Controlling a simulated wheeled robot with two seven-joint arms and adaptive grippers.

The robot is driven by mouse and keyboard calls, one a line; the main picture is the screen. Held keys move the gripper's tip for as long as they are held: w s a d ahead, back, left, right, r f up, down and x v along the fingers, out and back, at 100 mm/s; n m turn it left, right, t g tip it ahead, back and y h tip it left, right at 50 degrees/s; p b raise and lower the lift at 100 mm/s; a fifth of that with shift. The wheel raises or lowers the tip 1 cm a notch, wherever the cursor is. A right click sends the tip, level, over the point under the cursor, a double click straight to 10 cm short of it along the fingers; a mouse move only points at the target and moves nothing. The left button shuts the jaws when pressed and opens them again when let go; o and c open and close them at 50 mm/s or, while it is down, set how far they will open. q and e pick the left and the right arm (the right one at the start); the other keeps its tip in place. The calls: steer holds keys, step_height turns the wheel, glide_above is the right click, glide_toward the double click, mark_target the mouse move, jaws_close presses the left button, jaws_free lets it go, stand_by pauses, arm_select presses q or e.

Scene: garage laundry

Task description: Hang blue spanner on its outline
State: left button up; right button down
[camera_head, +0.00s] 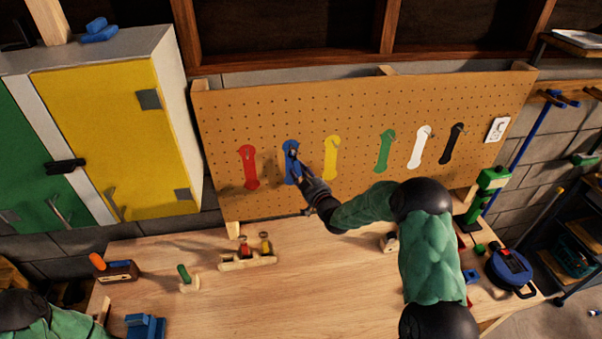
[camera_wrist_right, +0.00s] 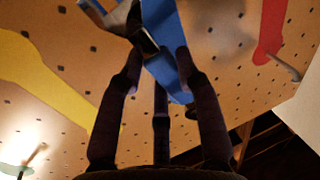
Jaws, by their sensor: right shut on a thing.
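The brown pegboard (camera_head: 360,105) carries painted tool outlines, each with a peg. The blue outline (camera_head: 290,148) is second from the left, between the red outline (camera_head: 249,168) and the yellow outline (camera_head: 331,158). My right gripper (camera_head: 307,181) is at the lower part of the blue outline, shut on the blue spanner (camera_head: 296,167), which largely overlaps the outline. In the right wrist view the fingers (camera_wrist_right: 158,68) close around the spanner, close in front of the board. I cannot tell whether the spanner is on its peg. My left gripper is out of view.
Green (camera_head: 385,150), white (camera_head: 421,146) and black (camera_head: 453,143) outlines are farther right. The wooden workbench (camera_head: 270,305) below holds a small rack (camera_head: 248,262), a blue vise (camera_head: 145,326) and a blue reel (camera_head: 508,268). A yellow cabinet (camera_head: 105,130) stands left of the board.

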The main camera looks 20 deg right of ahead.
steer(key=c, duration=0.8)
jaws_free()
steer(key=s, duration=1.2)
steer(key=shift+d, duration=0.2)
